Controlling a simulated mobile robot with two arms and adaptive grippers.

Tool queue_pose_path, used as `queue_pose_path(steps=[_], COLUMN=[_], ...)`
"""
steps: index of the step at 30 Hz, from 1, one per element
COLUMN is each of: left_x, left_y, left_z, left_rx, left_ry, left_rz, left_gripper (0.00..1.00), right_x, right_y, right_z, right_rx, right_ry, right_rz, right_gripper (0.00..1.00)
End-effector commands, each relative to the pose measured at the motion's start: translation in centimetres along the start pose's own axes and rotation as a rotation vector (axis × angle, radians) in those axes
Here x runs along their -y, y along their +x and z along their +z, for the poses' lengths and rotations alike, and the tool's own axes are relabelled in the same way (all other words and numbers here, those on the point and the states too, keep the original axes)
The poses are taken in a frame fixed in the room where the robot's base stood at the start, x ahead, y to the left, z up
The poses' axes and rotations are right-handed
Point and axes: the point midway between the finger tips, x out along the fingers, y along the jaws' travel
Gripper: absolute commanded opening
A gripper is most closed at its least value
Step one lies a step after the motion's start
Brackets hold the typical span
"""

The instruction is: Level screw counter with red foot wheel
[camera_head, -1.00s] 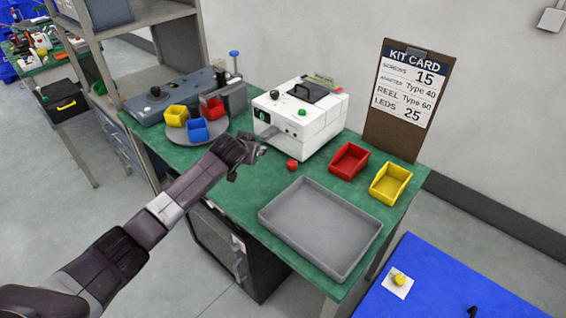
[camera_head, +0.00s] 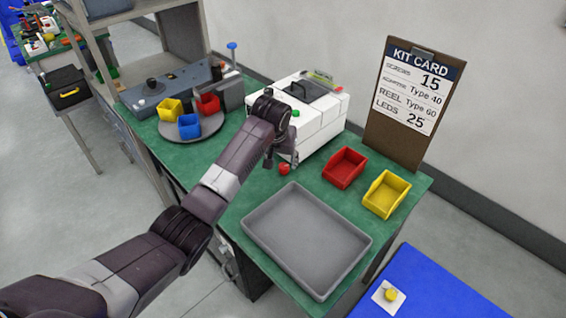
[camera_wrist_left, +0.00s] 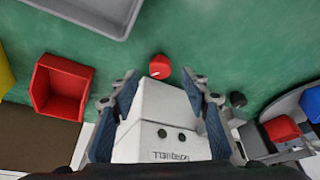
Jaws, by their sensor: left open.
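The white screw counter (camera_head: 323,125) stands on the green bench. Its red foot wheel (camera_head: 284,168) shows at its front lower corner. My left gripper (camera_head: 269,160) points down just left of the red wheel, and my arm hides part of the counter's front. In the left wrist view, the open left gripper (camera_wrist_left: 162,80) has its fingers spread on either side of the white counter (camera_wrist_left: 155,133). The red wheel (camera_wrist_left: 160,66) lies between and just beyond the fingertips, with no visible contact. My right gripper is not in view.
A grey tray (camera_head: 262,222) lies in front of the counter. A red bin (camera_head: 344,168) and a yellow bin (camera_head: 386,194) stand to the right, before the kit card board (camera_head: 380,140). Small bins on a round turntable (camera_head: 212,125) stand left. A dark knob (camera_wrist_left: 237,99) lies right of the fingers.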

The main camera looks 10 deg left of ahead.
Motion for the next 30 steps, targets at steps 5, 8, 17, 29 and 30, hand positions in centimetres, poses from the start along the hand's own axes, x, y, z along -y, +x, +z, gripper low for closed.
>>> queue_pose_path(steps=[5, 8, 17, 29, 30], left_x=[0.0, 0.0, 0.0, 0.0, 0.1], left_y=[2.2, 3.1, 4.0, 4.0, 4.0], left_z=[0.0, 0.0, 0.0, 0.0, 0.0], left_rx=[0.001, 0.001, -0.003, -0.002, -0.002], left_ry=[0.0, 0.0, 0.0, 0.0, 0.0], left_rz=[-0.001, -0.001, 0.0, -0.001, -0.001], left_gripper=[0.43, 0.43, 0.43, 0.18, 0.14], right_x=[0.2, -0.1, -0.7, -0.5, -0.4], right_y=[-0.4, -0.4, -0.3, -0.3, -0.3], right_z=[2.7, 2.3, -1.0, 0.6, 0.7], right_rx=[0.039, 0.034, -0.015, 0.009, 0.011], right_ry=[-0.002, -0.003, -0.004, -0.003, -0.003], right_rz=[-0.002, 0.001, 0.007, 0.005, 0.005], right_gripper=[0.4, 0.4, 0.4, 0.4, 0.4])
